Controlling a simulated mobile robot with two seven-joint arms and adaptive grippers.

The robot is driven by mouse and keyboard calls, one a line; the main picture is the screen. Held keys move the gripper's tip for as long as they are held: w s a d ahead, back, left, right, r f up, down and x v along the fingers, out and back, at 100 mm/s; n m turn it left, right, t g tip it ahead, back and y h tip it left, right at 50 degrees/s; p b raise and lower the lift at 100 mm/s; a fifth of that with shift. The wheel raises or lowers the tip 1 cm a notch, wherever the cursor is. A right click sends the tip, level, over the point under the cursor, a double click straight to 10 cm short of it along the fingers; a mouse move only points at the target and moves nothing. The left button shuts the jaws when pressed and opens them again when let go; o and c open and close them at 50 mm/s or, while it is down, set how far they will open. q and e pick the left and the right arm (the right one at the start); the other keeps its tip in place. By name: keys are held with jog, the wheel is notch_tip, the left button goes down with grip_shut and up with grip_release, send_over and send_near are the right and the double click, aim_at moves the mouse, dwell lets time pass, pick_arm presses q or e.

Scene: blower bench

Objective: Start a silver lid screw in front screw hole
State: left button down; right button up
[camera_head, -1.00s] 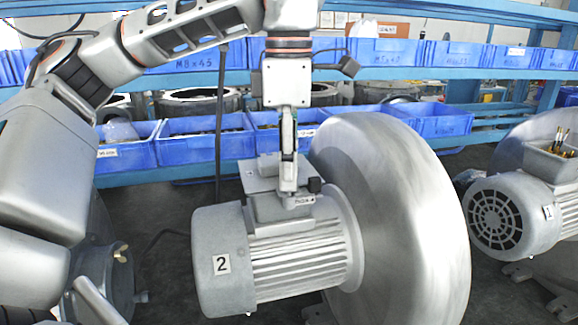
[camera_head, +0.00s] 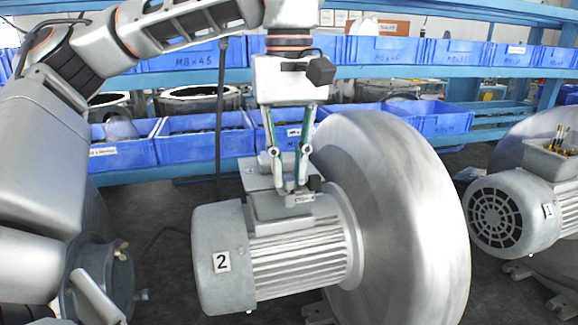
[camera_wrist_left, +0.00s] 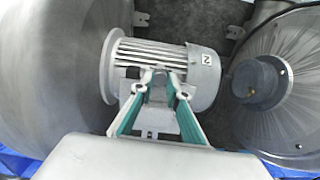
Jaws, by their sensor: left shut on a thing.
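The grey motor marked 2 (camera_head: 222,262) lies in front of a big round blower housing (camera_head: 410,215), with a terminal box (camera_head: 280,207) on its top. The motor also shows in the wrist view (camera_wrist_left: 203,65). My left gripper (camera_head: 291,190) points straight down, its tips close together at the top of the box. In the wrist view the green-lined fingers (camera_wrist_left: 158,78) converge over the box. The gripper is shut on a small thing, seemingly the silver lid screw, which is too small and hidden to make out. The front screw hole is hidden by the fingertips. My right gripper is not in view.
A second motor marked 1 (camera_head: 510,210) stands at the right, with an open box of wires (camera_head: 555,150) on it. Blue bins (camera_head: 205,140) fill the shelves behind. A dark round flange (camera_head: 105,285) is at the lower left.

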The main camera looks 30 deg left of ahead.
pick_arm(q)
jog(key=m, duration=0.7)
jog(key=shift+f+m, duration=0.1)
jog(key=shift+m, duration=0.2)
jog(key=c, duration=2.2)
grip_release()
